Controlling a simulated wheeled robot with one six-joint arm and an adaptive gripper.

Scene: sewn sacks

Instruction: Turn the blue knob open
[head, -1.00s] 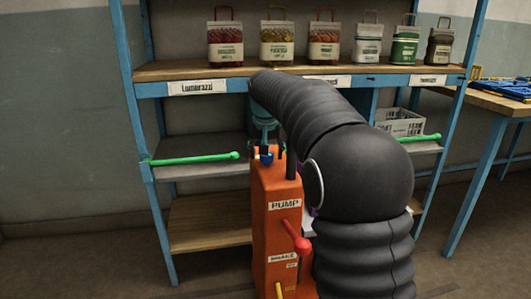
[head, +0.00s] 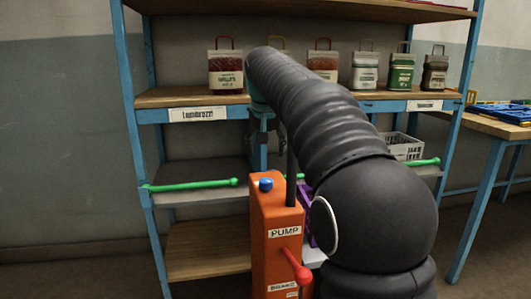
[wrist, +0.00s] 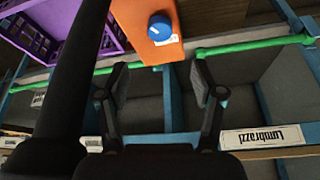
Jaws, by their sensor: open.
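The blue knob (head: 266,184) sits on the top face of the orange pump box (head: 275,233), which is labelled PUMP. In the wrist view the knob (wrist: 160,27) shows from above as a round blue cap with a small white mark, on the orange top (wrist: 146,13). My gripper (wrist: 160,68) is open and empty. Its two dark fingers stand apart, and the knob lies beyond the gap between them, not touched.
A red lever (head: 296,265) sticks out of the pump front. A purple crate (wrist: 62,38) stands beside the pump. A table (head: 500,113) stands at right.

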